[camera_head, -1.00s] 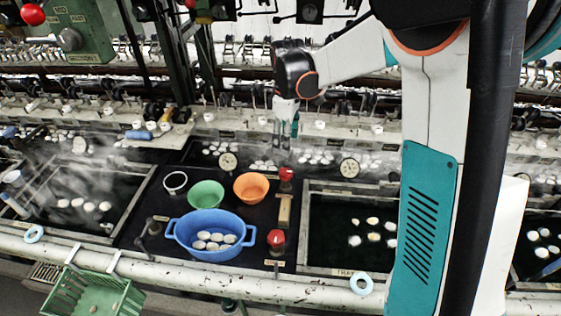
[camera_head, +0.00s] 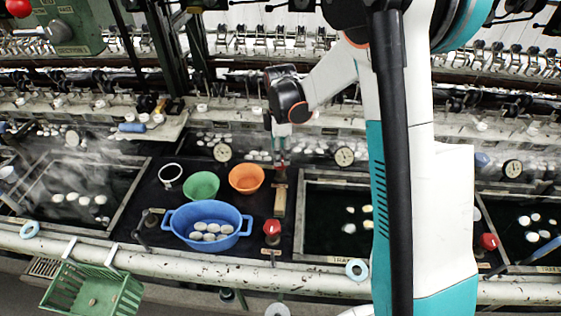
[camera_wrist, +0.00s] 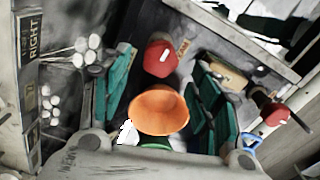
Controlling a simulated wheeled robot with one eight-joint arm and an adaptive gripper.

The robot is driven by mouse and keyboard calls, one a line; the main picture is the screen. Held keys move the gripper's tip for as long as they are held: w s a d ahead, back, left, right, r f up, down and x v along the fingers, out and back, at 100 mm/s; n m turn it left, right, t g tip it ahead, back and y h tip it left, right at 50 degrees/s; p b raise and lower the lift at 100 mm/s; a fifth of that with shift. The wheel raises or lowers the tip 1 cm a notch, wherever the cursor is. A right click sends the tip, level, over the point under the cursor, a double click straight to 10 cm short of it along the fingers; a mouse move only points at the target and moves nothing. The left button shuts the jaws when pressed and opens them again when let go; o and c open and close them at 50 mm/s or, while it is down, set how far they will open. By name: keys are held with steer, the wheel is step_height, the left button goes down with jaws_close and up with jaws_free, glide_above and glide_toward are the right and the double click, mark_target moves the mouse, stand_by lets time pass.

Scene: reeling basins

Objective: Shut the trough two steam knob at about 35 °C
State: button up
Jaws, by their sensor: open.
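A red steam knob (camera_wrist: 160,57) lies between my open fingers in the wrist view. In the head view my gripper (camera_head: 279,157) points down above this rear knob and mostly covers it. My gripper (camera_wrist: 158,85) shows its green finger pads on both sides of the knob, apart from it as far as I can tell. A second red knob (camera_head: 271,228) stands at the front of the black deck, and it also shows in the wrist view (camera_wrist: 273,113). Two round dials (camera_head: 222,152) (camera_head: 344,155) stand behind; their readings are too small to read.
An orange bowl (camera_head: 246,179), a green bowl (camera_head: 201,186) and a blue basin (camera_head: 207,247) with cocoons sit left of the knobs. A wooden-handled brush (camera_head: 280,200) lies between the knobs. Water troughs flank the deck; the left one steams. A pale pipe (camera_head: 200,262) runs along the front.

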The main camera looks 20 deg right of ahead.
steer(key=shift+f+b, duration=0.4)
steer(key=shift+f, duration=1.7)
steer(key=c, duration=1)
